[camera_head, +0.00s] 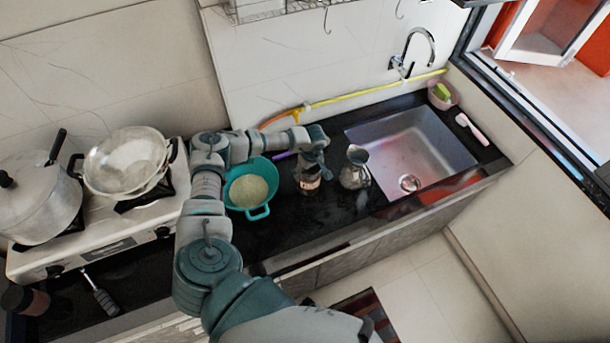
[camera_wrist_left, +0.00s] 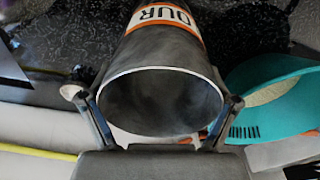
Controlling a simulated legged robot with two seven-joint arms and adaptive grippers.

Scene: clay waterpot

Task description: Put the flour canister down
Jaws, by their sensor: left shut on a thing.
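The flour canister (camera_head: 308,184) is a dark cylinder with a white and orange label, near the middle of the black counter. In the left wrist view the canister (camera_wrist_left: 165,48) shows its open round mouth, a dark inside and the letters "OUR". My left gripper (camera_head: 312,168) is shut on the canister near its rim, and in the wrist view one finger of the gripper (camera_wrist_left: 157,100) lies on each side. The canister's base is at or close to the counter; I cannot tell whether it touches. My right gripper is not in view.
A teal colander (camera_head: 262,208) with pale contents stands just left of the canister. A metal jug (camera_head: 355,170) stands close on its right, before the sink (camera_head: 415,150). A yellow and orange hose (camera_head: 350,97) lies along the wall. The stove (camera_head: 100,232) with pots is at left.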

